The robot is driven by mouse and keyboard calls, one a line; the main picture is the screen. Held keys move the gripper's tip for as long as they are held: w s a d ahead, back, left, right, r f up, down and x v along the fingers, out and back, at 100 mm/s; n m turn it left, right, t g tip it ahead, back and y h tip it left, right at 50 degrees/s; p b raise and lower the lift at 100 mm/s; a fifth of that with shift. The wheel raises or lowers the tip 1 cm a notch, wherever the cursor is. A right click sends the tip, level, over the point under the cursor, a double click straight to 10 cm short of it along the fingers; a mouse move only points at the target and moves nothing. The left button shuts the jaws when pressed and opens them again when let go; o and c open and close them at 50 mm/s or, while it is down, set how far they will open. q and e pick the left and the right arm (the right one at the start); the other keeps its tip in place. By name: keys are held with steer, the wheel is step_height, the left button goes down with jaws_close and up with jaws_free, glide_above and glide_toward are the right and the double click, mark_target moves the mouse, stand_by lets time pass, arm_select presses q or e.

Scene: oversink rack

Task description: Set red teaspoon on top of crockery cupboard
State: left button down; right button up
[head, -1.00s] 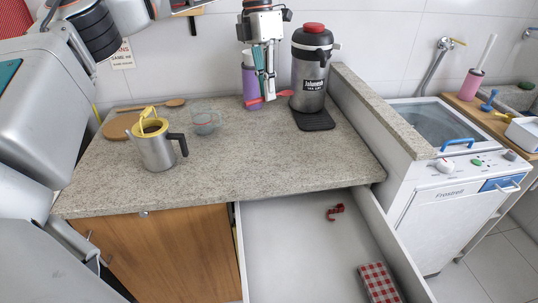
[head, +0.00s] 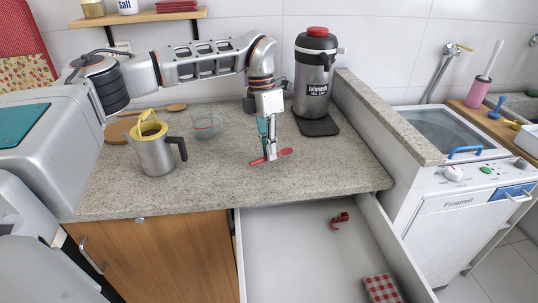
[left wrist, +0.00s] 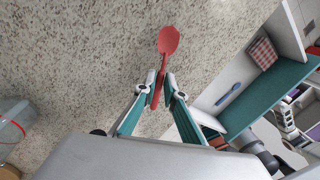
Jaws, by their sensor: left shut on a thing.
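The red teaspoon (head: 285,152) is held between the fingertips of my left gripper (head: 270,156), low over the granite counter top (head: 215,190) of the cupboard with the wooden door. I cannot tell whether the spoon touches the counter. In the left wrist view the spoon's bowl (left wrist: 168,40) points away from the gripper (left wrist: 160,92), and its handle runs between the two fingertips. The stone surface (left wrist: 90,60) lies beneath it. My right gripper is not in view.
A black and steel dispenser (head: 315,75) stands behind right. An open drawer (head: 290,260) juts out below, holding a red item (head: 340,219). The counter around the spoon is clear.

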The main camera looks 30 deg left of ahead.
arm_select(q)
step_height(320, 180, down, 2)
steer(key=shift+r, duration=0.1)
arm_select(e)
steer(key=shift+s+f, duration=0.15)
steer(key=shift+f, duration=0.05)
arm_select(q)
steer(key=c, duration=2.1)
jaws_free()
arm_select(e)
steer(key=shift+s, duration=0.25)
arm_select(q)
step_height(320, 180, up, 12)
steer(key=w+a+p, duration=0.1)
steer(key=a, duration=0.1)
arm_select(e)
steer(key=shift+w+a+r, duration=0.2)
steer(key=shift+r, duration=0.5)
